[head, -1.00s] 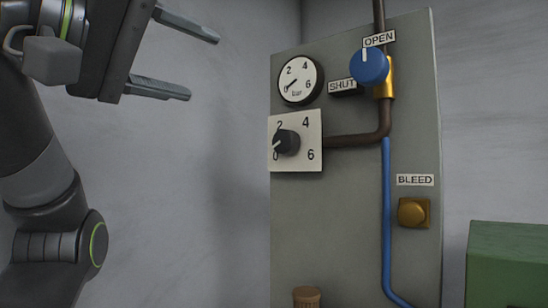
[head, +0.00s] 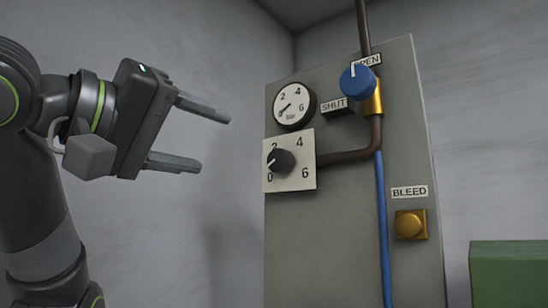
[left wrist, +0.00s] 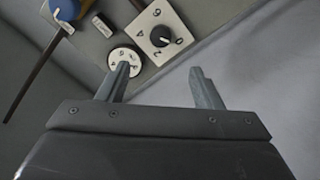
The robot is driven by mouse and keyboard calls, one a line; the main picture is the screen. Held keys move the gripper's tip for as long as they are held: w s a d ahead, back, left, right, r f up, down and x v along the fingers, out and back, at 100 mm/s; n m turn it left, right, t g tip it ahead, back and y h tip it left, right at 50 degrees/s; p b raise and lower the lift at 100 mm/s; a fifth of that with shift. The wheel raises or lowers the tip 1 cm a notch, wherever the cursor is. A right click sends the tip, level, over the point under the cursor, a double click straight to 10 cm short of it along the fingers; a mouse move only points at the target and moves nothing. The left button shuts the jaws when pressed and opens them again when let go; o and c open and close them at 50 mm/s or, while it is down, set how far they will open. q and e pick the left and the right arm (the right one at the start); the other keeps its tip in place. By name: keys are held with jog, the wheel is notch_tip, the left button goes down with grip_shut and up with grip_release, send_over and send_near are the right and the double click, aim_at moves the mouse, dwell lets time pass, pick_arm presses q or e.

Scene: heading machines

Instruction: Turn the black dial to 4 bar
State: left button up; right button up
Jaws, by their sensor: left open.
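The black dial (head: 281,161) sits on a white square plate (head: 306,174) marked 0, 2, 4 and 6. Its white pointer line aims to the lower left, near 0. The dial also shows in the left wrist view (left wrist: 159,38), ahead of the fingers. Above the plate, a round bar gauge (head: 294,107) has its needle near 0. My left gripper (head: 202,139) is open and empty, left of the panel and apart from the dial. In the left wrist view its two fingers (left wrist: 163,85) are spread wide. My right gripper is in neither view.
A blue knob (head: 358,82) on a brass valve stands at upper right of the gauge, with OPEN and SHUT labels. A brass BLEED button (head: 411,225) is lower right. A blue hose (head: 383,230) runs down the grey panel (head: 330,240). A green box (head: 510,270) stands at right.

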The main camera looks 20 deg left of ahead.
aim_at(275, 161)
pick_arm(q)
jog(key=p+x, duration=0.7)
jog(key=x, duration=0.7)
jog(key=shift+w+r, duration=0.1)
jog(key=shift+r, duration=0.1)
jog(key=shift+w+d+f+p, duration=0.15)
jog(key=shift+w+p, duration=0.3)
jog(key=shift+w, duration=0.15)
jog(key=shift+s, duration=0.1)
jog(key=shift+c, duration=0.3)
jog(key=c, duration=0.9)
